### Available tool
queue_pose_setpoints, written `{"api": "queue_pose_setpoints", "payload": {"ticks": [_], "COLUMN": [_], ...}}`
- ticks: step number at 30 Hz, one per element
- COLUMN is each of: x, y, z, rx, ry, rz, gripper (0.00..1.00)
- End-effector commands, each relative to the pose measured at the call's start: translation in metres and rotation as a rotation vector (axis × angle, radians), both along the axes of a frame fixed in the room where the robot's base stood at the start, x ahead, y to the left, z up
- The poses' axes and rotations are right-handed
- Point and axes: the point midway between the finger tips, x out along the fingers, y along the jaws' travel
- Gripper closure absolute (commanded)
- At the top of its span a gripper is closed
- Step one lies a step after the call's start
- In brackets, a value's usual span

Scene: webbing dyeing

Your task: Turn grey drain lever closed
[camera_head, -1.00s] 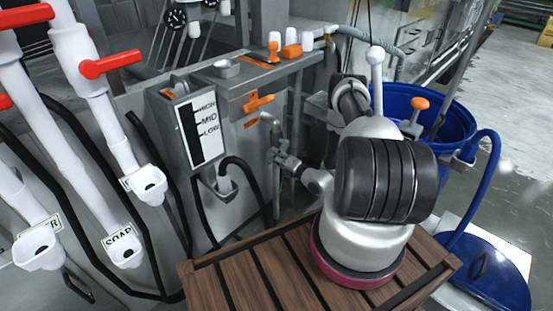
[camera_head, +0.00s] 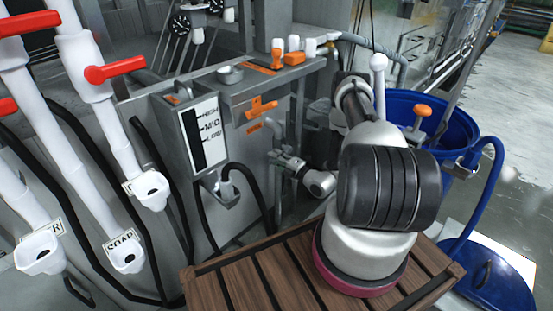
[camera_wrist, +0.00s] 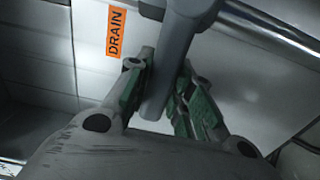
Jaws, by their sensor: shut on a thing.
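The grey drain lever (camera_wrist: 180,50) runs down from the top of the wrist view and tilts a little, with its lower end between my fingers. My gripper (camera_wrist: 162,95) has green-padded fingers, one on each side of the lever, and is shut on it. The orange DRAIN label (camera_wrist: 114,32) is on the pale metal panel just left of the lever.
A grey tank with a HIGH/MID/LOW gauge (camera_head: 203,134) stands at the centre. White pipes with red handles (camera_head: 114,70) are at left. A blue barrel (camera_head: 462,125) and a blue lid (camera_head: 490,275) are at right. A wooden slatted platform (camera_head: 232,290) is in front.

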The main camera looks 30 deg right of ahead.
Motion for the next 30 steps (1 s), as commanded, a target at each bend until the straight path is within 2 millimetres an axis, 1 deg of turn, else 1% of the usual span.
{"api": "queue_pose_setpoints", "payload": {"ticks": [4, 5, 6, 8, 17, 20, 23, 30], "x": [0.000, 0.000, 0.000, 0.000, 0.000, -0.005, -0.018, -0.069], "y": [-0.002, -0.002, -0.002, -0.001, -0.001, -0.003, -0.009, -0.027], "z": [0.001, 0.001, 0.001, 0.001, 0.001, 0.000, 0.000, 0.000], "rx": [0.004, 0.004, 0.003, 0.003, 0.001, 0.001, 0.001, 0.002], "ry": [-0.002, -0.002, -0.002, -0.002, -0.002, -0.001, 0.000, 0.000], "rz": [-0.003, -0.004, -0.003, -0.003, -0.001, -0.002, -0.004, -0.006], "gripper": [1.00, 0.74, 0.67, 0.56, 0.55, 0.55, 0.55, 0.55]}}
